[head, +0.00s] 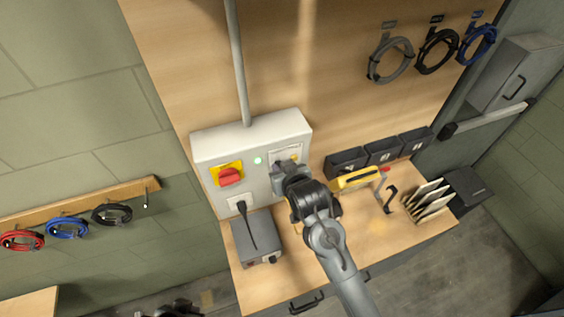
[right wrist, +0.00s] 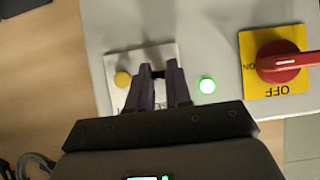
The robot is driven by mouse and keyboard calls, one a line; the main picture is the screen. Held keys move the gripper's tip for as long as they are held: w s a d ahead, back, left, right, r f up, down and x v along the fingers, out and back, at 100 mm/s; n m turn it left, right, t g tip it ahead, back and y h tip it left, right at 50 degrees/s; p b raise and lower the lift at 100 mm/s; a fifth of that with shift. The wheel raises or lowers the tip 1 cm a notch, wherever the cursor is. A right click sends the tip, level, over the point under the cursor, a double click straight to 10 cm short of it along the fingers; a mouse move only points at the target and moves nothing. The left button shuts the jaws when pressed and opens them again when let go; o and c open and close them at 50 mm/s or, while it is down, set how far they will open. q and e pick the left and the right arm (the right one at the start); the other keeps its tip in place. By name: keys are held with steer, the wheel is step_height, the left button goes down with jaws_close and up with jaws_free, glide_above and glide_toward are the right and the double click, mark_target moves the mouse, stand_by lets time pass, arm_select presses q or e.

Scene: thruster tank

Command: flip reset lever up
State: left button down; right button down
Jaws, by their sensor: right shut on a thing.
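The reset lever (right wrist: 158,74) is a small dark piece on a white plate (right wrist: 170,52) on the light grey control box (head: 207,147). My right gripper (right wrist: 160,70) is shut on it, with a dark finger on each side; the fingers cover most of the lever, so its exact tilt is hard to tell. In the head view my right gripper (head: 281,168) reaches the plate from below and hides the lever. A dark part at the bottom edge (head: 175,309) appears to be my left gripper, cut off; its fingers do not show clearly.
A black plug and cable (head: 246,222) run to a grey box (head: 257,241). A yellow-handled tool (head: 357,179) lies right of my arm.

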steer(key=g, duration=0.1)
steer(key=r+g+h, duration=0.1)
steer(key=g, duration=0.3)
steer(key=shift+w+a+r+h, duration=0.15)
steer(key=shift+w+r+h, duration=0.15)
steer(key=shift+w+h, duration=0.1)
stand_by(0.3)
steer(key=c, duration=1)
jaws_free()
steer(key=shift+c, duration=0.2)
steer(key=shift+r, duration=0.1)
